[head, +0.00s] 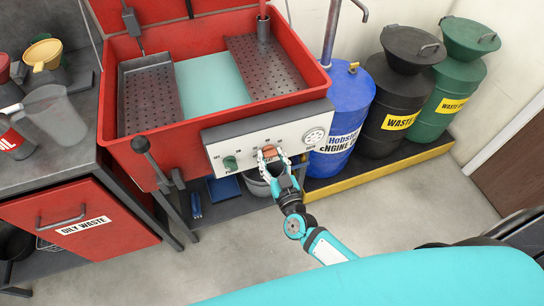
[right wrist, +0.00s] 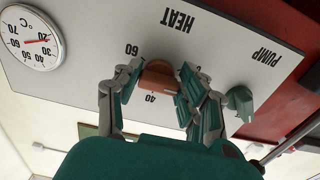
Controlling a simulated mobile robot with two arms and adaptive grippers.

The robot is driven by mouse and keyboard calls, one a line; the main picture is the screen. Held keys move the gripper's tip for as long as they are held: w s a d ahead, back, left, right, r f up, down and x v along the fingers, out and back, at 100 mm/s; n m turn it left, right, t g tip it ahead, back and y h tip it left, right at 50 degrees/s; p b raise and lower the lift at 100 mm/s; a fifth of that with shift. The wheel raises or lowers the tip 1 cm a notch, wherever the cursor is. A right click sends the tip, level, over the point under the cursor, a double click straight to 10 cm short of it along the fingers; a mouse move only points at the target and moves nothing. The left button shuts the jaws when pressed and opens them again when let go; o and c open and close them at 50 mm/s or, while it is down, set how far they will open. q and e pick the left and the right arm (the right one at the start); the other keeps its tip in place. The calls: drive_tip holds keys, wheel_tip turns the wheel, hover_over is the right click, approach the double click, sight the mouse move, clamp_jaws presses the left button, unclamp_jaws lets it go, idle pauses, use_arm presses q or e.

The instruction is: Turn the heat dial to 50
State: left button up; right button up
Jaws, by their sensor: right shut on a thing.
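The heat dial (head: 270,152) is an orange-brown knob on the white control panel (head: 215,147) at the front of the red parts washer. In the right wrist view, which shows the panel upside down, the dial (right wrist: 158,76) sits by the word HEAT, with 60 and 40 readable near it. My right gripper (head: 271,160) is shut on the dial, one finger on each side, also in the right wrist view (right wrist: 158,88). The fingers cover part of the scale, and I cannot tell the dial's exact setting. My left gripper is not in view.
A green pump knob (head: 230,162) is left of the dial, and a round temperature gauge (head: 314,136) is right of it; its red needle (right wrist: 37,41) points near 20. A grey bucket (head: 258,185) stands below the panel. A blue drum (head: 345,105) stands to the right.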

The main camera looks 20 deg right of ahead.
drive_tip(key=m+b, duration=0.1)
drive_tip(key=m, duration=0.5)
drive_tip(key=m+b, duration=0.1)
drive_tip(key=m, duration=0.5)
drive_tip(key=m+b, duration=0.1)
drive_tip(key=m, duration=0.5)
drive_tip(key=shift+a+r, duration=0.15)
drive_tip(key=shift+a, duration=0.15)
drive_tip(key=shift+d+r+m+b, duration=0.15)
drive_tip(key=shift+m+b, duration=0.85)
drive_tip(key=shift+m, duration=2)
drive_tip(key=shift+r+m+b, duration=0.1)
drive_tip(key=shift+m+b, duration=0.9)
drive_tip(key=shift+m, duration=2)
drive_tip(key=o, duration=1.2)
drive_tip(key=shift+r, duration=0.1)
drive_tip(key=shift+c, duration=0.2)
